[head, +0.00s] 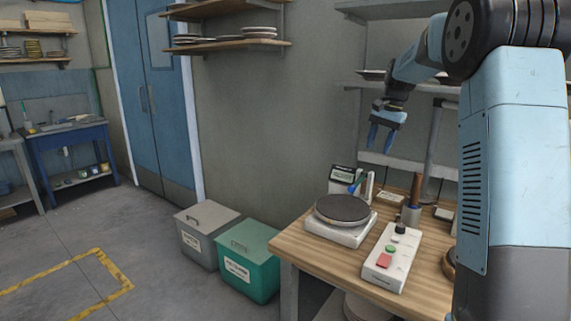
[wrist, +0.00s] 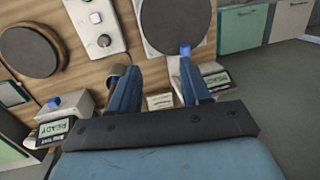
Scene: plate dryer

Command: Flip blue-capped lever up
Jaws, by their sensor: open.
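My gripper (head: 381,146) hangs above the back of the wooden table, fingers apart, pointing down and empty. It also shows in the wrist view (wrist: 158,68). A bright blue cap (head: 355,186) on a lever shows behind the round dark turntable, beside a small display box (head: 342,173). In the wrist view, a blue cap (wrist: 185,50) shows close to the right fingertip at the turntable's edge; contact cannot be told. A second blue cap (wrist: 53,103) sits on a white device with a READY display (wrist: 56,127) at the left. Which lever is meant cannot be told.
The dark turntable (head: 342,208) stands on the wooden table (head: 320,262). A round wooden-rimmed disc (wrist: 30,50) lies at the wrist view's left. Shelves (head: 375,164) run along the wall.

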